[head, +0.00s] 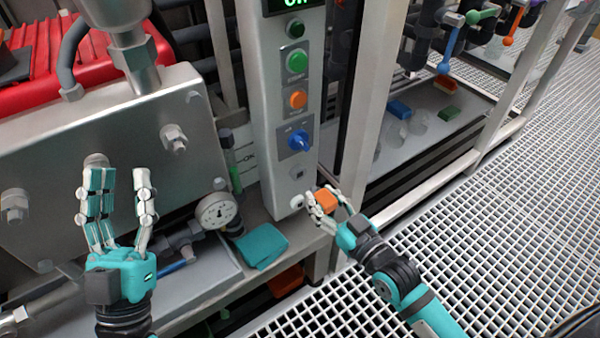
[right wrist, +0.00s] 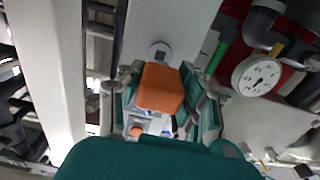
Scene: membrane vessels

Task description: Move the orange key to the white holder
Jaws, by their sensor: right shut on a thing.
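The orange key (head: 325,201) is in my right gripper (head: 326,204), close in front of the lower part of the grey control panel post. In the right wrist view the orange key (right wrist: 160,88) sits between the fingers of the right gripper (right wrist: 165,100). A white round holder (head: 296,207) is on the lower front of the post, just left of the key. In the right wrist view the white holder (right wrist: 160,52) shows just above the key, partly hidden by it. My left gripper (head: 118,195) is open and empty, fingers up, in front of the metal block.
The control panel (head: 292,100) has a green button (head: 297,61), an orange button (head: 297,99) and a blue rotary switch (head: 299,141). A pressure gauge (head: 216,211) and a teal cloth (head: 262,246) are left of the holder. A white upright post (head: 373,90) stands right of the panel.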

